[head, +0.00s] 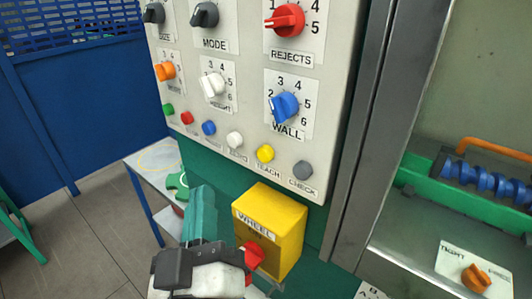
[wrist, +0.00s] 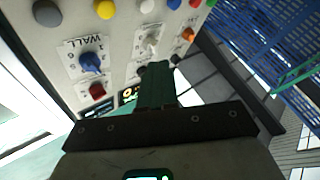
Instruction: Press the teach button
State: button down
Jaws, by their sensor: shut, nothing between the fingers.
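The teach button (head: 265,153) is a round yellow button low on the pale control panel, with the label TEACH under it. In the wrist view my gripper (wrist: 156,72) is over the panel's image, below the button row. It appears apart from the button; the exact gap cannot be told.
A white button (head: 234,139) and a grey check button (head: 303,170) flank it. Above are knobs, including a blue wall knob (head: 284,106). A yellow wheel box (head: 270,225) with a red part juts out below. A grey post (head: 372,130) stands at right.

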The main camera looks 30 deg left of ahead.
aim_at(265, 154)
jog(key=w+p, duration=0.2)
jog(key=w, duration=0.6)
jog(key=shift+w+d+p, duration=0.3)
jog(key=shift+w+d, duration=0.1)
jog(key=shift+w, duration=0.2)
dwell(1.8)
jog(key=shift+w, duration=0.25)
jog(key=shift+w, duration=0.45)
dwell(0.8)
jog(key=shift+s, duration=0.15)
jog(key=shift+s+f+b, duration=0.15)
jog(key=shift+s+b, duration=0.15)
jog(key=shift+s, duration=0.45)
